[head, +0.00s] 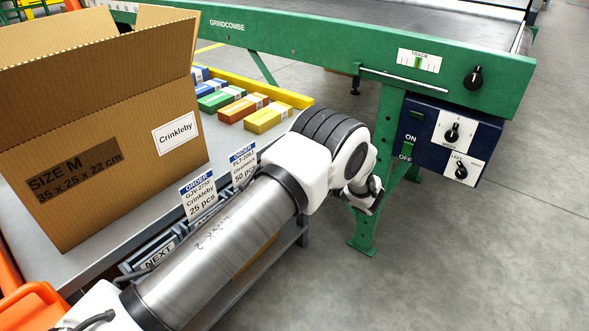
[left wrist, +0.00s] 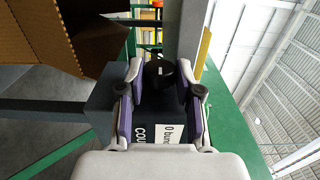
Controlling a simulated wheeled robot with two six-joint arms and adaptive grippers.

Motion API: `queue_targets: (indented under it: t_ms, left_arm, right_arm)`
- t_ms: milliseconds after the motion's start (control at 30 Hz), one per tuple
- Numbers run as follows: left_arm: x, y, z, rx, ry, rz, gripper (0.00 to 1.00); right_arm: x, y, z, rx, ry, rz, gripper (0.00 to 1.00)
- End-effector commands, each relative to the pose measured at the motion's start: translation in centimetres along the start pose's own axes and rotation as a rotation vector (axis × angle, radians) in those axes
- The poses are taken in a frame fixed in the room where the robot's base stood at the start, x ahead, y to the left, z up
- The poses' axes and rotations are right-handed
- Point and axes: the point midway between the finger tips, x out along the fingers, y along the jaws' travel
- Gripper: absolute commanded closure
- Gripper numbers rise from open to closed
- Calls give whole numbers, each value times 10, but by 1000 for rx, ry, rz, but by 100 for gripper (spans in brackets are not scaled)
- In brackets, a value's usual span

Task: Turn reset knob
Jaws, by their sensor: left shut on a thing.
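In the left wrist view, a black knob (left wrist: 160,74) with a white mark stands on a dark blue-grey box (left wrist: 104,100). Its white label is partly hidden and shows "COU" and "0 bun". My left gripper (left wrist: 161,80) has its purple-padded fingers on both sides of the knob and is shut on it. In the head view my left arm reaches from the lower left and its gripper (head: 364,194) is mostly hidden behind the wrist. That box and knob cannot be made out there. My right gripper is in neither view.
A green conveyor frame (head: 300,38) runs across the back, with a dark blue ON/OFF panel (head: 425,150) at right. An open carton (head: 95,140) and several coloured packs (head: 243,107) stand on the table beside my arm. The floor at right is clear.

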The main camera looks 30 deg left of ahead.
Motion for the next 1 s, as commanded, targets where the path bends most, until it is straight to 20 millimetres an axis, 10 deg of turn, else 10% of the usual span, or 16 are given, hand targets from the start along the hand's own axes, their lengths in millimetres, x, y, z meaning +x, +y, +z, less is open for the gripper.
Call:
queue_targets:
  t_ms: [467, 500, 1000]
  left_arm:
    - [0, 1, 1, 2, -1, -14, 100]
    - [0, 1, 1, 2, -1, -14, 57]
    - [-25, 1, 0, 1, 3, -15, 57]
  right_arm:
    - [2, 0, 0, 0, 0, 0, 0]
    - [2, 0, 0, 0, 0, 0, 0]
    - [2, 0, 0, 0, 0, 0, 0]
